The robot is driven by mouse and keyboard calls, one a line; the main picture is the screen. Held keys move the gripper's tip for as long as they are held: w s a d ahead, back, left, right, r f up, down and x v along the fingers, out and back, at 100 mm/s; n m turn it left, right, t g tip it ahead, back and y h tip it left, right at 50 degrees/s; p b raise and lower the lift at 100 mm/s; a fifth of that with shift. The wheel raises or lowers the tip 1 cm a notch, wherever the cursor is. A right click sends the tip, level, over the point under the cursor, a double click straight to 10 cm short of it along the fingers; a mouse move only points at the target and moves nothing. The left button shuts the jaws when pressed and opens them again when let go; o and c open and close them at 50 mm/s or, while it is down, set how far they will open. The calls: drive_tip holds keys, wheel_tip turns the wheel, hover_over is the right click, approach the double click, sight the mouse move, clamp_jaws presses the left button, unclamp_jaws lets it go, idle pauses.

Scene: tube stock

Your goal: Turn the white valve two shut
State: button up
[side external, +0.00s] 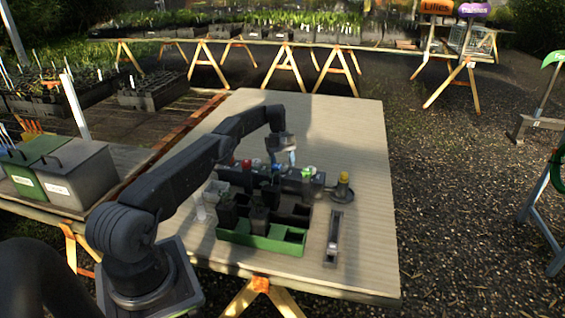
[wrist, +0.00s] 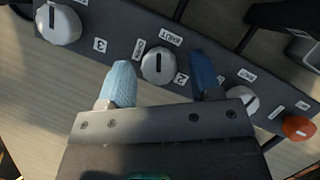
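In the wrist view a dark valve panel (wrist: 120,28) runs across the top. White valve two (wrist: 157,66), a round knob by the label "2", sits in the middle. Its dark pointer line runs nearly up and down in the picture. My gripper (wrist: 163,66) is open, with a light blue finger on the left of this knob and a dark blue finger on the right. I see gaps on both sides, and cannot tell whether the fingertips are down at knob height. In the side external view my gripper (side external: 284,157) is over the panel, and valve two cannot be made out.
In the wrist view a white knob (wrist: 60,24) by label "3" is at left; another white knob (wrist: 243,100) and an orange knob (wrist: 298,127) are at right. A green tray (side external: 262,243) with dark pots stands in front.

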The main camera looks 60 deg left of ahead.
sight(284, 166)
drive_tip(key=shift+r, duration=0.55)
wheel_tip(284, 166, up, 3)
drive_tip(key=s+a+r, duration=0.1)
drive_tip(key=s+r, duration=0.1)
drive_tip(key=s, duration=0.1)
drive_tip(key=s+a+r, duration=0.2)
drive_tip(key=s, duration=0.2)
drive_tip(key=s+a+r, duration=0.2)
drive_tip(key=s+r, duration=0.1)
drive_tip(key=shift+s+a, duration=0.15)
drive_tip(key=shift+s, duration=0.05)
